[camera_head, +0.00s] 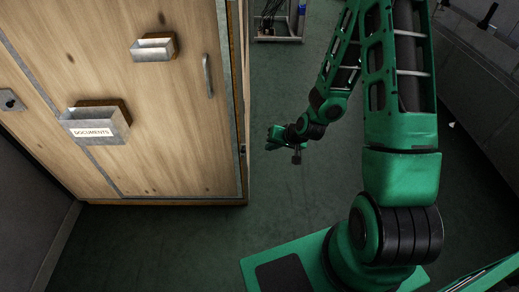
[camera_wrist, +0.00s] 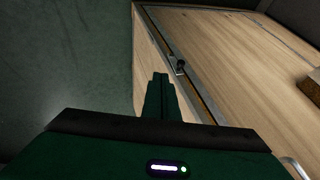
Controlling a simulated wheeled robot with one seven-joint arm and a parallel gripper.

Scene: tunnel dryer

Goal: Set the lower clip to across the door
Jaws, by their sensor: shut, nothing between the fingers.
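The wooden dryer door (camera_head: 160,100) fills the left of the head view, with metal edging and a bar handle (camera_head: 208,76). In the wrist view a small metal clip with a dark knob (camera_wrist: 180,66) sits on the metal edging beside the door panel (camera_wrist: 235,60). I cannot tell clearly whether it lies across the door edge. A small dark fitting (camera_head: 242,149) shows at the door's right edge in the head view. My gripper (camera_head: 271,138) is to the right of that edge, shut and empty. Its fingertips (camera_wrist: 161,76) appear just left of and below the clip, apparently apart from it.
A metal holder labelled DOCUMENTS (camera_head: 95,124) and a smaller holder (camera_head: 153,47) stick out from the door. A rack (camera_head: 278,30) stands at the back. Green floor (camera_head: 290,210) is clear around my gripper. A grey wall or cabinet (camera_head: 470,80) is at right.

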